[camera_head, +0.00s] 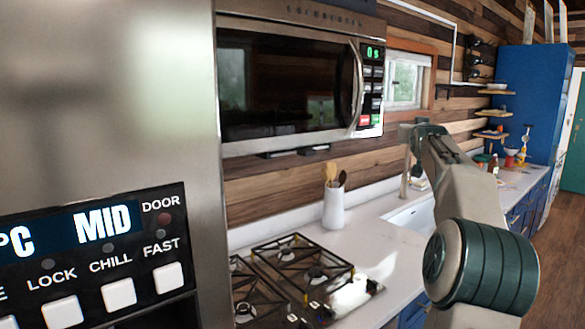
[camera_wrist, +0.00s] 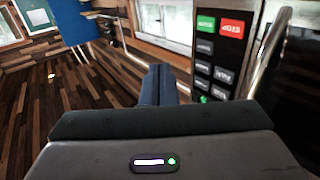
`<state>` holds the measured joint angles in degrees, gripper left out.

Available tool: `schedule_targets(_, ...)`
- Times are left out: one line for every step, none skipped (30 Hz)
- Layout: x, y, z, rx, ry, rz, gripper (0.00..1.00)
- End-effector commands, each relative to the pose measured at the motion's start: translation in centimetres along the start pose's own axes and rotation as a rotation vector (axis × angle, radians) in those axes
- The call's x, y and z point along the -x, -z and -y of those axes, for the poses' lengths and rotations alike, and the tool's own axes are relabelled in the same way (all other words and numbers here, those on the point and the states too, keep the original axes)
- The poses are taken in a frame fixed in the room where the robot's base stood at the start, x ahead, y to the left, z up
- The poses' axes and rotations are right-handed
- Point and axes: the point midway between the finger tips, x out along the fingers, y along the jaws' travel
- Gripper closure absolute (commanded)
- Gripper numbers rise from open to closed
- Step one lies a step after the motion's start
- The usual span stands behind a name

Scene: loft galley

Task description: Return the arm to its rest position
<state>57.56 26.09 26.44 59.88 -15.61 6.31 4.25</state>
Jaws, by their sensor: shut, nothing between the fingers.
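My arm (camera_head: 460,200) rises at the right of the head view, in front of the counter and sink. Its upper end is near the lower right corner of the microwave (camera_head: 290,85). In the wrist view, my gripper (camera_wrist: 165,82) shows as two dark fingers side by side, shut and empty. The microwave's button panel (camera_wrist: 212,60) is close by on the right of that view, apart from the fingers in the picture. The fingertips cannot be made out clearly in the head view.
A steel appliance with a button panel (camera_head: 100,250) fills the left. Below the microwave are a gas hob (camera_head: 300,270) and a white utensil pot (camera_head: 334,207) on the counter (camera_head: 395,265). A tall blue cabinet (camera_head: 525,95) stands far right. Wooden floor (camera_wrist: 60,95) is open.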

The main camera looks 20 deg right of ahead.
Motion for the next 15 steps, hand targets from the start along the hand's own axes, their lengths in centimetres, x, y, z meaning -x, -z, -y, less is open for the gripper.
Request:
schedule_targets(0.0, 0.0, 0.0, 0.0, 0.0, 0.0, 1.0)
schedule_targets(0.0, 0.0, 0.0, 0.0, 0.0, 0.0, 1.0)
schedule_targets(0.0, 0.0, 0.0, 0.0, 0.0, 0.0, 1.0)
schedule_targets(0.0, 0.0, 0.0, 0.0, 0.0, 0.0, 1.0)
schedule_targets(0.0, 0.0, 0.0, 0.0, 0.0, 0.0, 1.0)
schedule_targets(0.4, -0.3, 1.6, 0.008, 0.018, 0.02, 1.0)
schedule_targets(0.8, -0.7, 2.9, 0.015, 0.031, 0.039, 1.0)
schedule_targets(1.4, -1.1, 4.4, 0.024, 0.046, 0.063, 1.0)
schedule_targets(2.3, -1.9, 6.6, 0.038, 0.07, 0.099, 1.0)
schedule_targets(3.2, -2.6, 8.4, 0.05, 0.088, 0.132, 1.0)
schedule_targets(4.2, -3.4, 10.3, 0.063, 0.108, 0.168, 1.0)
schedule_targets(5.9, -4.6, 12.6, 0.082, 0.134, 0.217, 1.0)
schedule_targets(7.3, -5.5, 14.3, 0.098, 0.152, 0.255, 1.0)
schedule_targets(8.7, -6.4, 15.8, 0.112, 0.17, 0.292, 1.0)
schedule_targets(10.7, -7.7, 17.5, 0.131, 0.191, 0.342, 1.0)
